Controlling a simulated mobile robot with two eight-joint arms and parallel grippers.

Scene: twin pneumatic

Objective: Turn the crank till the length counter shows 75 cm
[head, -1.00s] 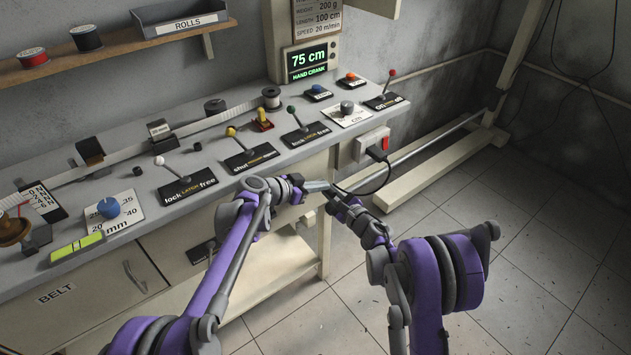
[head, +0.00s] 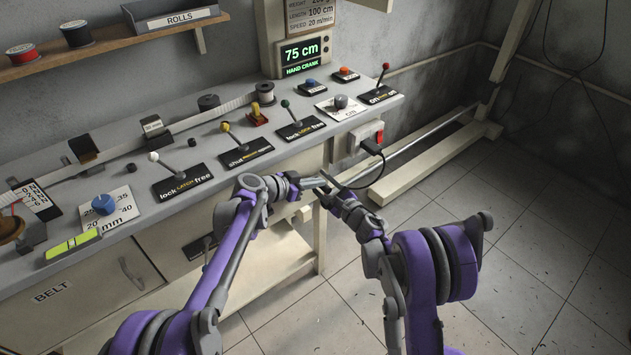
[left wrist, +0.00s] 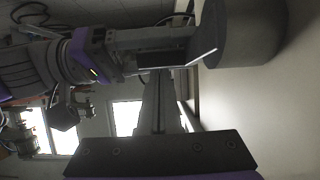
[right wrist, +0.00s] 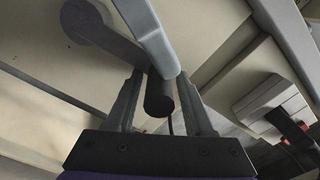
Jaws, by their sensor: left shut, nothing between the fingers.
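The length counter (head: 303,53) at the back of the bench reads 75 cm in green, with HAND CRANK below. In the right wrist view the dark crank arm (right wrist: 125,45) runs from a round hub to a dark handle (right wrist: 158,98). My right gripper (right wrist: 160,85) is open, its fingers apart on both sides of the handle with gaps showing. My left gripper (head: 312,183) is shut and empty, close to my right gripper (head: 327,183) before the bench front. In the head view the grippers hide the crank. A pale grey bar crosses above the handle in the right wrist view.
The bench top (head: 225,150) carries a tape line, several levers and knobs. A socket box with a plug (head: 368,140) and hanging cable is on the bench's right end. A pale frame foot (head: 420,165) stands on the floor right of it.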

